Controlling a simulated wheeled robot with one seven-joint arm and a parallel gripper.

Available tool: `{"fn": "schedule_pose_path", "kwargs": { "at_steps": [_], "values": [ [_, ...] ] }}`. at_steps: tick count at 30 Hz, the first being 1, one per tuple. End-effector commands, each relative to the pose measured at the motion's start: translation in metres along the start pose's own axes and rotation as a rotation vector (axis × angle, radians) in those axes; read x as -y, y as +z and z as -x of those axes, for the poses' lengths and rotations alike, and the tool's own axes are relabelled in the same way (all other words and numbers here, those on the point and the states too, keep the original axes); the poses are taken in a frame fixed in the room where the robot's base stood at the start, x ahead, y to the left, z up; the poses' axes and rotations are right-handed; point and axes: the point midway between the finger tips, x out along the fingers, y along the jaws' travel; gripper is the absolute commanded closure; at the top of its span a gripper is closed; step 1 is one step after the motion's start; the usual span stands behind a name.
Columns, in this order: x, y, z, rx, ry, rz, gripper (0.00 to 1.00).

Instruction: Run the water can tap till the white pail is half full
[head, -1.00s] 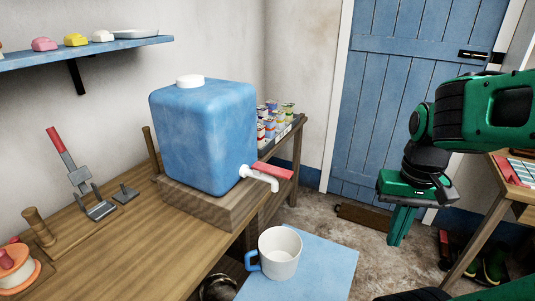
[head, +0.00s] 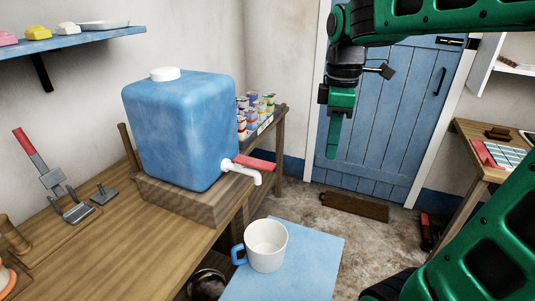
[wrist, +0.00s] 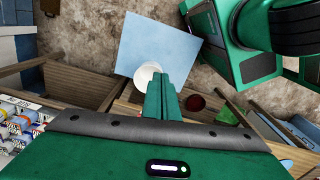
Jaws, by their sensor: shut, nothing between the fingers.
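The blue water can (head: 180,130) with a white cap stands on a wooden block at the bench edge. Its white tap (head: 240,171) has a red lever (head: 255,162) and points out over the floor side. The white pail (head: 266,246), with a blue handle, stands upright on a light blue board below the tap, a little to its right. No water shows at the spout, and the pail's inside looks empty. My gripper (head: 333,150) is shut and empty, pointing down, right of the tap and higher. In the wrist view the pail (wrist: 147,74) is partly hidden behind my fingers (wrist: 161,95).
The light blue board (head: 310,262) also shows in the wrist view (wrist: 155,38). A rack of small tins (head: 255,115) stands behind the tap. A metal lever press (head: 60,190) is on the bench. A side table (head: 490,160) stands at right. The space between tap and door is open.

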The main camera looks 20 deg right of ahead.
Motion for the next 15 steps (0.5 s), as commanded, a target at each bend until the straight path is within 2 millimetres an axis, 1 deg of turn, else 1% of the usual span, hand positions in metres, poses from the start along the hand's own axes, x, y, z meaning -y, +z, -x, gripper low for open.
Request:
{"fn": "schedule_pose_path", "kwargs": {
  "at_steps": [1,3,9,12,15],
  "values": [
    [-0.008,-0.019,0.010,0.001,0.001,0.147,1.00],
    [-0.015,-0.044,0.022,0.001,0.001,0.363,1.00],
    [-0.026,-0.110,0.053,-0.001,0.000,0.927,1.00],
    [-0.027,-0.134,0.063,-0.002,-0.001,1.137,1.00],
    [-0.027,-0.150,0.070,-0.002,-0.002,1.280,1.00]
  ]
}}
